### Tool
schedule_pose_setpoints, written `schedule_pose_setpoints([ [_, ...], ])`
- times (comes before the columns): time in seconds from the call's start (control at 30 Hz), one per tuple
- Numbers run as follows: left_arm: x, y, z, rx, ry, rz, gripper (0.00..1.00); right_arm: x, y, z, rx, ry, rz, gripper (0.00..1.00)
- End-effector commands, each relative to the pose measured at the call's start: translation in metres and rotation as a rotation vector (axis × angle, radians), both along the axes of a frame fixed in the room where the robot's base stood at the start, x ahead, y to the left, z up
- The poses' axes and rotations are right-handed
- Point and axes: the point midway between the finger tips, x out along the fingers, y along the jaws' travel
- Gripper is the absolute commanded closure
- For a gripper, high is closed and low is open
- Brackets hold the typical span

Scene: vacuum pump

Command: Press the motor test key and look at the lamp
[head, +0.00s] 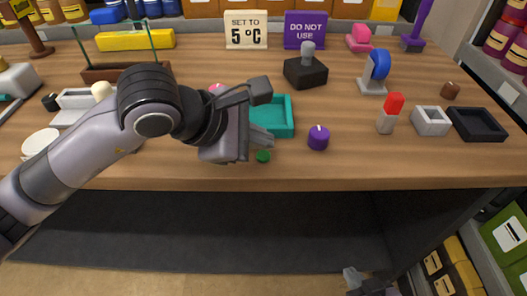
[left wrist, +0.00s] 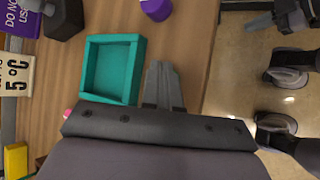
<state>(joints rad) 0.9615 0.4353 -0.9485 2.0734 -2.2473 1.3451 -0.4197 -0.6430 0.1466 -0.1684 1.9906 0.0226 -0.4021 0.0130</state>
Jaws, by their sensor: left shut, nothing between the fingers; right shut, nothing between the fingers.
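I cannot tell which thing is the motor test key or the lamp. A small green round piece (head: 262,156) lies near the table's front edge, just below my left gripper's fingertips. My left gripper (head: 262,138) is shut and empty, beside a teal tray (head: 288,132). The left wrist view shows its closed fingers (left wrist: 163,75) near the teal tray (left wrist: 139,65), over the wooden table edge. The green piece is not visible there. My right gripper (head: 354,280) is shut and empty, low in front of the table. It also shows in the left wrist view (left wrist: 258,24).
A purple knob (head: 318,138), a red-topped grey piece (head: 387,118), a grey box (head: 430,121) and a black tray (head: 477,124) stand to the right. A black block with a grey knob (head: 305,71) stands behind. Signs (head: 246,30) stand at the back.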

Motion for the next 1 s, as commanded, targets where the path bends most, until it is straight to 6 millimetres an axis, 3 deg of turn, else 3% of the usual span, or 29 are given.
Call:
schedule_pose_setpoints([
  [0.43,0.0,0.0,0.0,0.0,0.0,0.0,1.0,0.001,0.002,0.001,0.003,-0.003,0.002,1.0],
  [1.0,0.0,0.0,-0.008,0.0,-0.001,0.001,1.0,-0.001,0.002,-0.016,0.004,0.004,0.0,1.0],
])
